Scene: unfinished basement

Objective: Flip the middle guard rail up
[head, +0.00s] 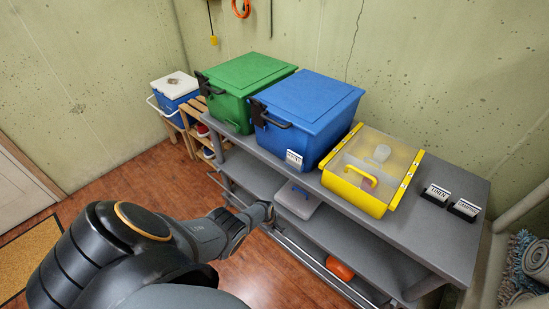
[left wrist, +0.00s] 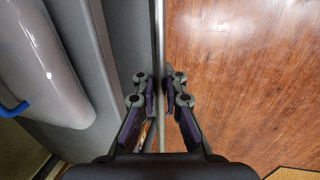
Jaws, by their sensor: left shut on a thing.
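The grey shelf unit (head: 440,235) stands against the wall with open shelves below its top. A thin guard rail (head: 318,268) runs along the front of a lower shelf, and I take it as the middle one. My left gripper (head: 266,212) reaches to the shelf front from the left. In the left wrist view, its two fingers (left wrist: 160,90) are closed around the thin metal rail (left wrist: 160,35), one on each side. The rail's hinges and exact tilt are hard to make out. My right gripper is not in view.
On the top stand a green bin (head: 246,72), a blue bin (head: 312,95), a yellow clear-lidded case (head: 355,195) and small label stands (head: 436,193). A lidded container (head: 298,200) and an orange object (head: 340,268) sit on lower shelves. Wood floor (head: 130,185) is clear in front.

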